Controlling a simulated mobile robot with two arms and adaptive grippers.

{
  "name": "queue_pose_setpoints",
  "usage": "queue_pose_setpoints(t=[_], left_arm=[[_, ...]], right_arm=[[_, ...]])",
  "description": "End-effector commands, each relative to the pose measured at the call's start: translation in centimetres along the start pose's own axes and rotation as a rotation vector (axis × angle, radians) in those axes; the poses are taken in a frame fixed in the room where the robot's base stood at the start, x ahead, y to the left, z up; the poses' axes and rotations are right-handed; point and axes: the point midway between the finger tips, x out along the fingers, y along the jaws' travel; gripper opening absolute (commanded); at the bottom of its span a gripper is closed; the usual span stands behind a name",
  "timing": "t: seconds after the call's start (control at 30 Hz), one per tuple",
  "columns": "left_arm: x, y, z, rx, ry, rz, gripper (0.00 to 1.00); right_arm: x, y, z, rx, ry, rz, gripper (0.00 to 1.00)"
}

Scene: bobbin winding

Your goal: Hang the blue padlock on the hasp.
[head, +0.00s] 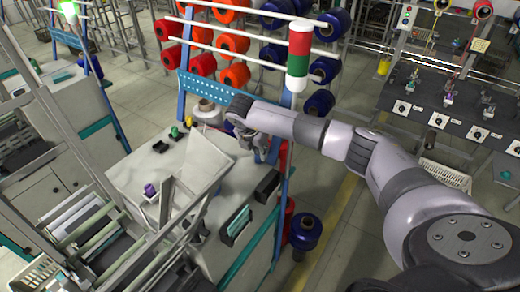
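My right arm reaches in from the right, and its gripper (252,138) hangs over the back right edge of the grey machine cabinet (133,176), close to a blue upright of the rack. The fingers are small and dark, so I cannot tell whether they are open or hold anything. I cannot make out the blue padlock for certain; a small blue patch shows beside the gripper, but its shape is unclear. I cannot pick out the hasp either. My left gripper is not in view.
A white cone (207,110) stands behind the cabinet top, near a tilted pale panel (203,165). A red, white and green signal lamp (299,55) rises behind my arm. Orange and blue spools (235,75) fill the rack. Floor (335,190) shows clear below my forearm.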

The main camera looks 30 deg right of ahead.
Motion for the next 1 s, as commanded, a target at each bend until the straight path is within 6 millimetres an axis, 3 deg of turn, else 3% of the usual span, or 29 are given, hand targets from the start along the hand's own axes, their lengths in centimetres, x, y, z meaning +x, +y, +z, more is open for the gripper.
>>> queue_pose_setpoints(t=[0.13, 0.37, 0.73, 1.0], left_arm=[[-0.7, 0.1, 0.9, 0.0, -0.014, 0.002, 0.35], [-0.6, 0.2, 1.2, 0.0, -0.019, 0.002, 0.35], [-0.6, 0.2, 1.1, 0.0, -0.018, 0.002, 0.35], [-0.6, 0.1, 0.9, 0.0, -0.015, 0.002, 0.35]], right_arm=[[1.3, 0.0, 0.0, -0.001, 0.0, -0.001, 0.23], [1.6, 0.1, -0.1, -0.001, -0.001, 0.002, 0.23], [1.6, 0.1, 0.0, 0.0, -0.001, 0.001, 0.0], [1.5, 0.1, 0.0, 0.0, -0.001, 0.002, 0.0]])
